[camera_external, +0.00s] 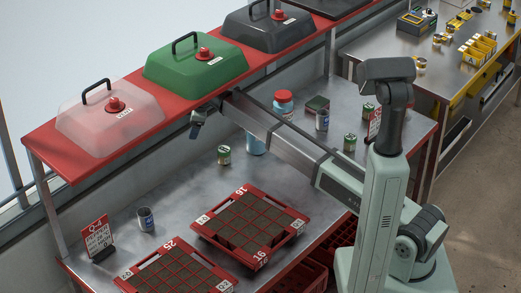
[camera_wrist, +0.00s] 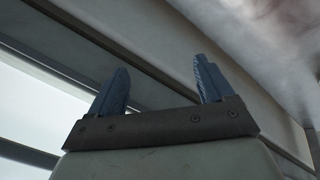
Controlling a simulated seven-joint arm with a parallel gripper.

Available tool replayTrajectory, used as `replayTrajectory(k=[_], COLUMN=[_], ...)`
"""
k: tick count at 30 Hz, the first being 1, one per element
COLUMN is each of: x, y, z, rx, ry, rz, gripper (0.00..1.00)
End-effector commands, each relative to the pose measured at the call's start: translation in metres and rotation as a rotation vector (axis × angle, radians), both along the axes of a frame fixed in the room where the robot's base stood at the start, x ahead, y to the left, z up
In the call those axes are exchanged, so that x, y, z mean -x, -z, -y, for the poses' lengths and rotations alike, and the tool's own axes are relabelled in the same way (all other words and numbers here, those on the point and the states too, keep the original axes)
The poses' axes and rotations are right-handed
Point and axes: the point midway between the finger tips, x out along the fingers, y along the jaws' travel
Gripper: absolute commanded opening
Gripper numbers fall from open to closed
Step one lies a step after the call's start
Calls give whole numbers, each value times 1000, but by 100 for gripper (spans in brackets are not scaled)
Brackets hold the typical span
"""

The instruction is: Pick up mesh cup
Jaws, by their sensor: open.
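My gripper (camera_external: 196,128) is just under the front edge of the red shelf, above the bench. In the wrist view its two blue fingers (camera_wrist: 160,88) are spread apart with nothing between them. A small grey cup (camera_external: 146,220) stands upright on the bench at the left, near a red sign. A similar grey cylinder (camera_external: 322,121) stands farther back on the right. Either may be the mesh cup; both are too small to tell a mesh. My gripper is apart from both, and neither shows in the wrist view.
Two red trays of dark soil cells (camera_external: 244,260) lie at the bench front. Small green cans (camera_external: 224,156), a red-lidded jar (camera_external: 283,102) and a red sign (camera_external: 97,237) stand around. The red shelf (camera_external: 45,143) bears domed covers. Bench between left cup and cans is clear.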

Motion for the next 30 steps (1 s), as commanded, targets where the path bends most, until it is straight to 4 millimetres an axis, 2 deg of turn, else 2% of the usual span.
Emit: replayTrajectory(k=[1,6,11,15,18,21,30], x=[-22,-88,-143,-185,-209,-226,-251], y=[-2,-11,-20,-30,-36,-41,-48], z=[22,88,158,222,267,302,373], rx=[-17,-69,-112,-142,-158,-165,-144], ry=[32,125,213,287,334,365,407], rz=[22,105,189,266,316,355,408], gripper=[81,81,81,81,81,81,81])
